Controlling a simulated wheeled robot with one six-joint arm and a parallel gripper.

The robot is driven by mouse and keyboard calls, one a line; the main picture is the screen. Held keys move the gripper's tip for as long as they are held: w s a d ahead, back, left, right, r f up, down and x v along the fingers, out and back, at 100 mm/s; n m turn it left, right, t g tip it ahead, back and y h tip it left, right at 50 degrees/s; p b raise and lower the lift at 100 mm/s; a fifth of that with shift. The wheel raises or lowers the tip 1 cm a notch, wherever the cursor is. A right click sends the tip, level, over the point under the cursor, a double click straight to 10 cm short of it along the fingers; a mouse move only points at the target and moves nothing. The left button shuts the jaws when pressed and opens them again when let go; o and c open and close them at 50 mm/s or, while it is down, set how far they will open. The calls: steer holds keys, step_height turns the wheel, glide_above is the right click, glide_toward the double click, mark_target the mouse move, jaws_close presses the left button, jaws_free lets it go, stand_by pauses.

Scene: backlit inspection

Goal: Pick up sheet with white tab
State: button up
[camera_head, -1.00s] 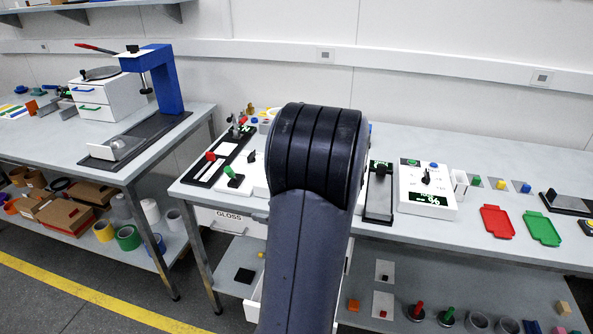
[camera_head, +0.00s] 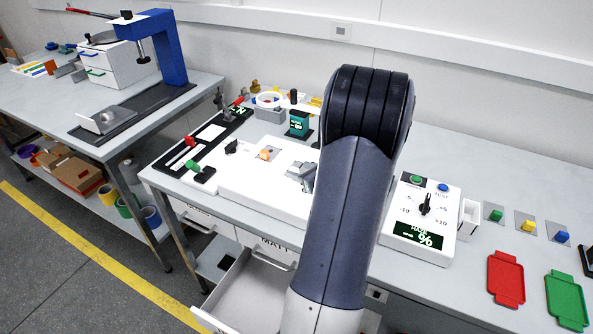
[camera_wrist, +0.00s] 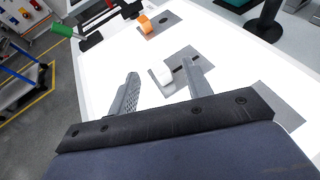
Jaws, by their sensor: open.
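The sheet with the white tab (camera_wrist: 162,75) is a small grey sheet (camera_wrist: 183,62) lying on the bright white panel (camera_wrist: 105,65) in the wrist view. My gripper (camera_wrist: 163,68) is open, its two fingers apart, with the white tab showing between them. I cannot tell whether the fingers touch the sheet. Another grey sheet with an orange tab (camera_wrist: 146,25) lies farther off on the panel. A third grey sheet (camera_wrist: 280,103) is partly hidden behind my gripper at the right. In the head view my arm hides part of the panel (camera_head: 245,180).
A green-knobbed lever (camera_head: 197,170) stands at the panel's left. A dial box (camera_head: 421,215) stands right of my arm. Red (camera_head: 506,278) and green (camera_head: 566,298) trays lie farther right. An open drawer (camera_head: 250,295) juts out below the bench front.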

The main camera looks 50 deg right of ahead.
mark_target(295, 169)
steer(key=x, duration=0.4)
steer(key=shift+w+f+p, duration=0.15)
steer(key=shift+w+p, duration=0.05)
steer(key=shift+p, duration=0.15)
steer(key=shift+a, duration=0.1)
jaws_close()
